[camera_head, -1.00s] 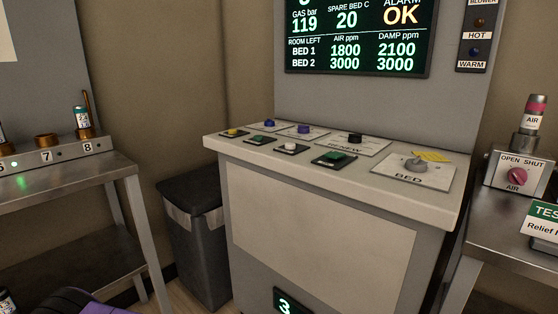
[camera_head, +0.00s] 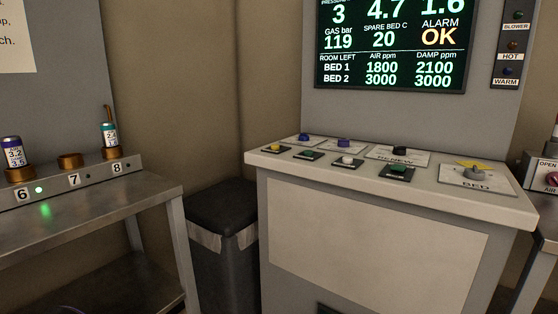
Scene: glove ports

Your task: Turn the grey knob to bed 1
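The grey knob (camera_head: 474,174) sits on a white plate marked BED (camera_head: 506,185), at the right end of the sloped console top (camera_head: 440,189). A yellow marking (camera_head: 474,164) lies just behind the knob on the plate. The knob is small here, and I cannot tell which bed it points to. Neither of my grippers is in view.
Several coloured buttons, including a green one (camera_head: 398,169), share the console top. A display (camera_head: 391,60) stands above. A dark bin (camera_head: 222,235) stands between the console and a metal bench (camera_head: 95,207) with numbered holders. A side table with a red knob (camera_head: 552,179) is at the right edge.

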